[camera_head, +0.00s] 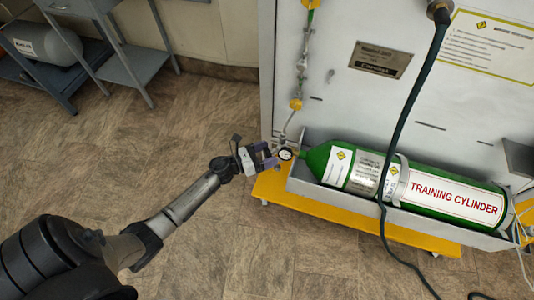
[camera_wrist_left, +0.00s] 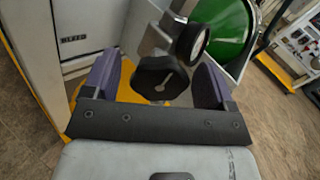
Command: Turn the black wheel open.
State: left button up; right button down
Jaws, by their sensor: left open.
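The black wheel (camera_wrist_left: 160,77) shows in the left wrist view, between the two purple fingers of my left gripper (camera_wrist_left: 153,84). The fingers stand apart on either side of it; I cannot tell whether either one touches it. In the head view my left gripper (camera_head: 268,155) is at the neck end of the green training cylinder (camera_head: 440,192), and the wheel is hidden there. A round gauge (camera_head: 285,153) sits beside the fingers in the head view. It also shows just behind the wheel in the left wrist view (camera_wrist_left: 191,42). My right gripper is not in view.
The cylinder lies in a grey tray on a yellow base (camera_head: 330,207). A dark hose (camera_head: 402,110) hangs across the cylinder. A white panel (camera_head: 340,30) with a pipe stands behind. Grey carts (camera_head: 125,50) are at the upper left. The floor (camera_head: 110,150) at left is clear.

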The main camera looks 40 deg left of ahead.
pick_arm(q)
jog(key=shift+d, duration=0.1)
jog(key=c, duration=0.9)
